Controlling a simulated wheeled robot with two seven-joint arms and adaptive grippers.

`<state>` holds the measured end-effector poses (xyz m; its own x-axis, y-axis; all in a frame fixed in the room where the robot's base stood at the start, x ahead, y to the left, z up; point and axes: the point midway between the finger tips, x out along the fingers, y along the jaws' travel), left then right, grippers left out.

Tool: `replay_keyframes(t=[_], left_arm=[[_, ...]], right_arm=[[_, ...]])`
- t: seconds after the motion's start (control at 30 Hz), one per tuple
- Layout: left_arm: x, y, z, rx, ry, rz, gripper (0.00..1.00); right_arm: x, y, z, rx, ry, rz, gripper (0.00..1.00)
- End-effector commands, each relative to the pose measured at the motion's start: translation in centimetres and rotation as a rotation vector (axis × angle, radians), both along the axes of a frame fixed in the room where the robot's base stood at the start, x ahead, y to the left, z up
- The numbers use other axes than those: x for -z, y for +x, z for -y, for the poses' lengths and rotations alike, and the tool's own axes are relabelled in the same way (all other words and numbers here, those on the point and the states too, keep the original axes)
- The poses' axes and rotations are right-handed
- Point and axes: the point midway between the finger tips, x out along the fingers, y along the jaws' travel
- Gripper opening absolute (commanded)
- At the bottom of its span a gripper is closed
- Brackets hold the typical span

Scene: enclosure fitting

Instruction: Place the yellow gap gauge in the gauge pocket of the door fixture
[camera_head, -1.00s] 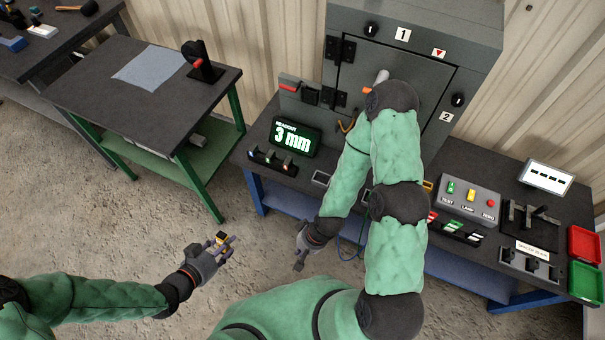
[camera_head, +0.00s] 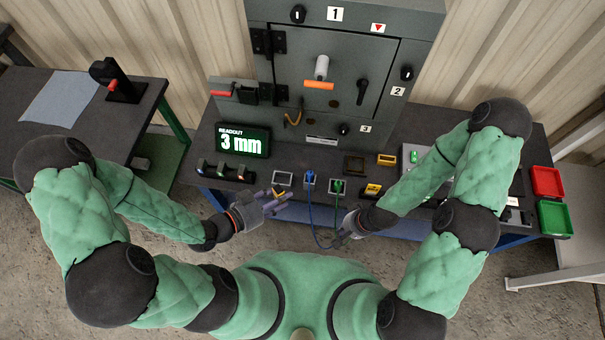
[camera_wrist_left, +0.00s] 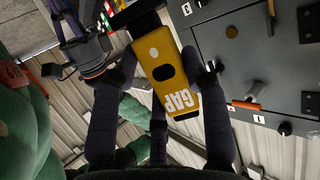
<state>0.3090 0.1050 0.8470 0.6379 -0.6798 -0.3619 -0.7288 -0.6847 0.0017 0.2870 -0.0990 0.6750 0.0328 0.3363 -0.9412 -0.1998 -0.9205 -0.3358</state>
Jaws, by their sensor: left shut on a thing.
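My left gripper (camera_head: 277,202) is shut on the yellow gap gauge (camera_head: 277,192), in front of the bench's near edge. In the left wrist view the gauge (camera_wrist_left: 172,75) lies between the fingers, with a black end, "GAP" lettering and a dark slot. My right gripper (camera_head: 345,232) is low in front of the bench, near a blue cable; its fingers are too small to tell open from shut. The grey cabinet (camera_head: 330,65) with its closed door stands behind. Along the bench front is a pale-framed recess (camera_head: 283,178); I cannot tell which recess is the gauge pocket.
A readout (camera_head: 242,141) shows 3 mm. Blue (camera_head: 309,180) and green (camera_head: 337,187) plugs stand at the bench front, beside a yellow part (camera_head: 372,189). Red (camera_head: 547,181) and green (camera_head: 554,218) trays sit at the right. A side table (camera_head: 60,120) stands left.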

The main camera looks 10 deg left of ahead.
Motion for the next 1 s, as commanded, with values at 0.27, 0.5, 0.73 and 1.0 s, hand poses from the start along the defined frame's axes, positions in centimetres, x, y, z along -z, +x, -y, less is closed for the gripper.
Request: replay_keyframes(t=[0.27, 0.5, 0.73, 1.0], left_arm=[[1.4, 3.0, -0.6, 0.001, -0.002, 0.008, 0.01], [3.8, 7.9, -1.7, 0.001, -0.002, 0.007, 0.01], [7.4, 11.3, -2.4, -0.001, -0.004, 0.004, 0.01], [9.0, 12.9, -2.9, -0.003, -0.003, 0.004, 0.01]], right_arm=[[1.1, 0.0, 0.0, -0.001, 0.0, -0.001, 0.0], [2.7, 0.0, 0.0, 0.0, 0.0, 0.0, 0.0], [4.5, 0.0, 0.0, 0.0, 0.0, 0.0, 0.0], [5.2, 0.0, 0.0, 0.0, 0.0, 0.0, 0.0]])
